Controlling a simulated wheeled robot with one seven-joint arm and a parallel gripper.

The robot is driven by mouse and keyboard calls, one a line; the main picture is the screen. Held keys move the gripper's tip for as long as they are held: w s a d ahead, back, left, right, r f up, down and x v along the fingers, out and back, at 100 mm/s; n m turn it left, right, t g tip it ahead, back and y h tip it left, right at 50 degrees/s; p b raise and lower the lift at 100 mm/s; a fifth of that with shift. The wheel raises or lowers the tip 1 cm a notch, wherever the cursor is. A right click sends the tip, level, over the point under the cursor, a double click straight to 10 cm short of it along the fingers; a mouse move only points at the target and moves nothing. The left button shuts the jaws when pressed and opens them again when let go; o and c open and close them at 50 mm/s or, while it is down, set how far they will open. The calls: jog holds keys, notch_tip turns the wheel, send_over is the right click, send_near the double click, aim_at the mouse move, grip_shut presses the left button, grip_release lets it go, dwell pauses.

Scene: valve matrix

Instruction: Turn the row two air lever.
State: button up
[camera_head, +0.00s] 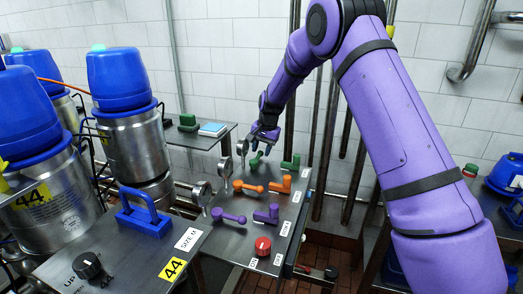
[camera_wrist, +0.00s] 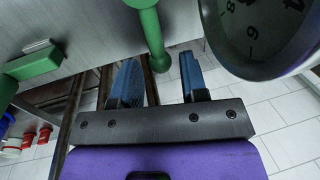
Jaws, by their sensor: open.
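A dark panel carries levers in three rows: purple levers (camera_head: 229,217) at the front, orange levers (camera_head: 248,187) in the middle, green ones at the back. Each row has a ball-ended lever on the left and a blockier one on the right. My gripper (camera_head: 264,138) is open above the back row, over the ball-ended green lever (camera_head: 256,161). In the wrist view that green lever (camera_wrist: 149,28) reaches between the open blue fingers (camera_wrist: 159,80), its ball end apart from both. The blocky green lever (camera_head: 291,162) also shows there (camera_wrist: 32,63). Which row is labelled two is unreadable.
Round gauges (camera_head: 201,193) stand left of the levers; one gauge (camera_wrist: 265,28) is close to my fingers in the wrist view. A red knob (camera_head: 263,246) is at the panel's front. Blue-lidded steel canisters (camera_head: 135,140) stand left. Vertical pipes (camera_head: 327,140) rise behind.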

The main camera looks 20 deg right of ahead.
jog(key=shift+f, duration=0.25)
grip_shut()
